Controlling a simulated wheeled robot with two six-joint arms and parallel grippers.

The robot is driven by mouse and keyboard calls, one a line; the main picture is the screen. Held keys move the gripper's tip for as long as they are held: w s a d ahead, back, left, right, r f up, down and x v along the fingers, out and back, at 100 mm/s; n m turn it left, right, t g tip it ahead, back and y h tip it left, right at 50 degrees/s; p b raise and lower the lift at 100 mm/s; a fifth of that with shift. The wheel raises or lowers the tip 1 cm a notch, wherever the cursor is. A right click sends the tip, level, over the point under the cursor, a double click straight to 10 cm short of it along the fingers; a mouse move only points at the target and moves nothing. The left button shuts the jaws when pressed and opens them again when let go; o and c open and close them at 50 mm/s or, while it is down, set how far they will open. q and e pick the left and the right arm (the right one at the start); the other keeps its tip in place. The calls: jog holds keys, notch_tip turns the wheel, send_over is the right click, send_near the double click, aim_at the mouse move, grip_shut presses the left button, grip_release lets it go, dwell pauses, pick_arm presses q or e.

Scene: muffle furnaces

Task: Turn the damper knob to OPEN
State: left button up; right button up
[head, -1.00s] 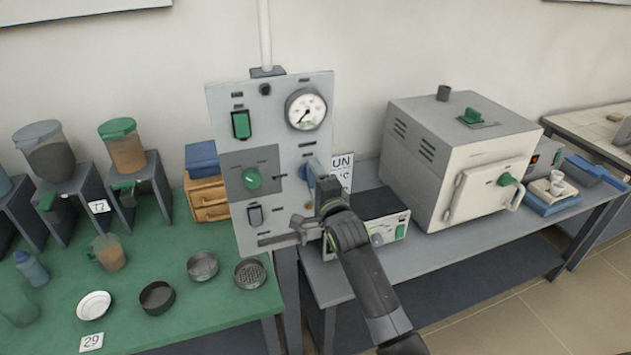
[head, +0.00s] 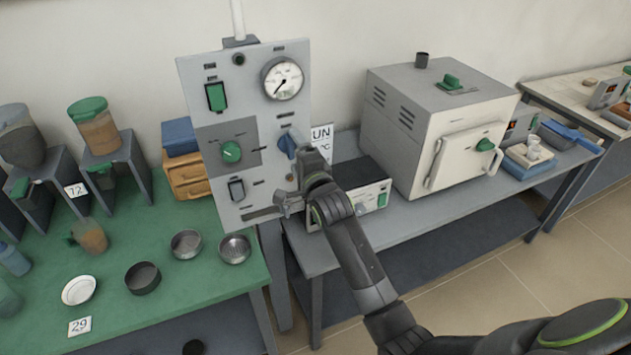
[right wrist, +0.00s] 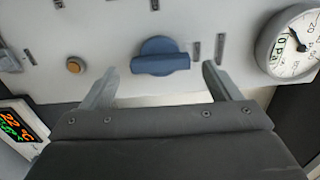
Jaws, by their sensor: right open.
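A blue knob (head: 287,143) with a bar-shaped grip sits on the upright grey control panel (head: 290,115). The right wrist view shows the knob (right wrist: 160,57) face-on, its bar lying level across that picture. The marks beside it are too small to read, so I cannot tell its setting. My right gripper (head: 297,180) is in front of the panel at the knob. In the right wrist view its open fingers (right wrist: 160,72) stand one on each side of the knob, apart from it, with nothing held. My left gripper is out of view.
The panel also carries a green knob (head: 231,151), a pressure gauge (head: 283,79), a green switch (head: 215,97) and an orange button (right wrist: 74,65). A furnace (head: 440,130) stands right. A low box with a display (head: 362,185) is behind my arm.

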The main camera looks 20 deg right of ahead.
jog(key=s+b, duration=0.3)
jog(key=s, duration=1.3)
jog(key=shift+s+d, duration=0.2)
jog(key=shift+d, duration=0.1)
notch_tip(320, 180, down, 31)
jog(key=s+d+n+g, duration=0.2)
jog(key=n+g, duration=0.5)
jog(key=s+d+f+n+g, duration=0.2)
jog(key=s+f, duration=0.4)
jog(key=f, duration=0.5)
jog(key=s+d+f+n+g, duration=0.1)
jog(key=s+f, duration=0.5)
jog(key=s, duration=0.6)
jog(key=s+d+f+n+g+h, duration=0.1)
jog(key=s+d+f+n+g, duration=0.1)
jog(key=s+f+n+g, duration=0.2)
jog(key=s+d+f+n+g, duration=0.2)
jog(key=s+f, duration=0.8)
jog(key=s, duration=0.9)
jog(key=shift+s+d+f+n+g+h, duration=0.2)
jog(key=shift+s+n+g+h, duration=0.15)
jog(key=shift+n, duration=0.35)
